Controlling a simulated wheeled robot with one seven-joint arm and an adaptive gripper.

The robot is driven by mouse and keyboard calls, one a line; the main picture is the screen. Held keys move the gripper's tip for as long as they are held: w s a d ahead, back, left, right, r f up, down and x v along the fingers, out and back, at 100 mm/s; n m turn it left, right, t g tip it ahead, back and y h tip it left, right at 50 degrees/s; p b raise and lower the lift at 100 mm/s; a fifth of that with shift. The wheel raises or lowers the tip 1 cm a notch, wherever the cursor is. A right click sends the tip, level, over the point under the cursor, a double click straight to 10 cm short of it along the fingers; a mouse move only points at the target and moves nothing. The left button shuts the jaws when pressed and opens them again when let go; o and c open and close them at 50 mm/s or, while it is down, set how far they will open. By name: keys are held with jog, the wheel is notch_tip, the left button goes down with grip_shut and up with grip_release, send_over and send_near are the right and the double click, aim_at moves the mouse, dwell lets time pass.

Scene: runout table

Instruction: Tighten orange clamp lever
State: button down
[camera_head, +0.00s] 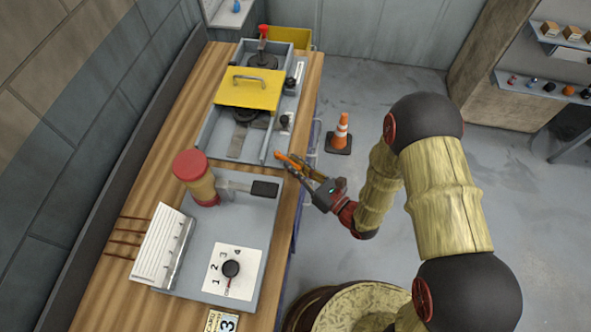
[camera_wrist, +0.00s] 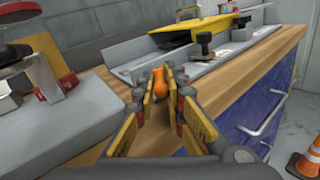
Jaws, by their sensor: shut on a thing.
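The orange clamp lever (camera_head: 291,159) shows at the right edge of the bench, near the front corner of the grey tray with the yellow cover. In the wrist view its rounded orange end (camera_wrist: 158,82) sits between my gripper's fingers. My gripper (camera_head: 302,168) is shut on the lever, and it also shows in the wrist view (camera_wrist: 160,98) with yellow pads on both sides of the lever. The lever's lower part and its pivot are hidden by the fingers.
A yellow cover with a handle (camera_head: 250,90) lies over the far tray. A grey unit (camera_head: 205,270) with a numbered dial (camera_head: 231,269) and a red-topped jar (camera_head: 196,177) stands nearer. A traffic cone (camera_head: 341,133) is on the floor. Blue drawers (camera_wrist: 255,120) are below the bench edge.

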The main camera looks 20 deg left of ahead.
jog(key=shift+s, duration=0.1)
jog(key=c, duration=1.8)
grip_release()
jog(key=shift+c, duration=0.2)
jog(key=shift+s+d, duration=0.1)
jog(key=shift+d, duration=0.3)
jog(key=v, duration=1.1)
jog(key=shift+s, duration=0.1)
